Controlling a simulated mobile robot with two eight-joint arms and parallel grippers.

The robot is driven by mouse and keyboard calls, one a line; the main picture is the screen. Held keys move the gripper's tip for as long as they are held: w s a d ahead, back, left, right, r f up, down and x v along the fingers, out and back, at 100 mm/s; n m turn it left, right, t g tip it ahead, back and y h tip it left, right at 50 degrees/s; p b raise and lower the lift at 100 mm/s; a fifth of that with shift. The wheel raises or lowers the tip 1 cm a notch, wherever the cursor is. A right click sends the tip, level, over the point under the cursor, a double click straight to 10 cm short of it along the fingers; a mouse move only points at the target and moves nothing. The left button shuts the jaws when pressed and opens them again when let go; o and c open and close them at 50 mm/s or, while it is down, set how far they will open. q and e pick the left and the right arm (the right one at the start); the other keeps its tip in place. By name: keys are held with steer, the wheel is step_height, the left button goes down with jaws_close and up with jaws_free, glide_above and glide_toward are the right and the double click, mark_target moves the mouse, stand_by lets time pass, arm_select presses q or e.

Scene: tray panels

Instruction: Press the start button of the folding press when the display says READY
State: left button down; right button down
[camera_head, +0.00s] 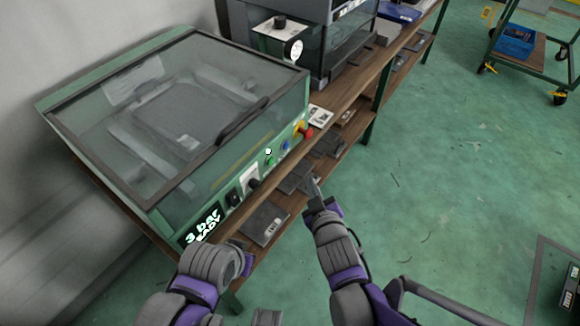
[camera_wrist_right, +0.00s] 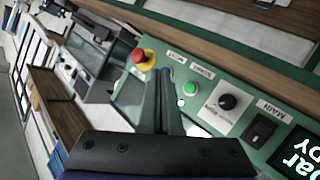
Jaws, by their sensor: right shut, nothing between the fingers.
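The folding press (camera_head: 122,65) has a green frame and a closed see-through lid. Its display (camera_head: 203,226) reads "3 bar READY"; part of it shows in the right wrist view (camera_wrist_right: 298,160). The green start button (camera_head: 268,161) sits on the front panel with a small bright lamp beside it. In the right wrist view the start button (camera_wrist_right: 190,88) is just right of the fingers, by a label. My right gripper (camera_head: 316,184) is shut and empty, in front of the panel; its fingers also show in the right wrist view (camera_wrist_right: 165,72), apart from the button in the picture. My left gripper is out of view.
The panel also carries a red emergency stop (camera_head: 305,131), a blue button (camera_head: 286,146), a black knob (camera_head: 252,184) and a main switch (camera_head: 233,199). Dark flat panels (camera_head: 264,222) lie on the shelf below. Another machine stands behind; a trolley (camera_head: 520,48) is at the far right.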

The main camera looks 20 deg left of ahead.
mark_target(270, 161)
steer(key=shift+a+f, duration=0.15)
steer(key=shift+a, duration=0.1)
steer(key=w+a+p, duration=0.3)
steer(key=a+p, duration=0.3)
steer(key=a, duration=0.2)
stand_by(0.4)
steer(key=shift+w+a, duration=0.1)
steer(key=shift+a, duration=0.1)
stand_by(1.8)
steer(key=shift+w+a+p, duration=0.15)
steer(key=shift+a+p, duration=0.2)
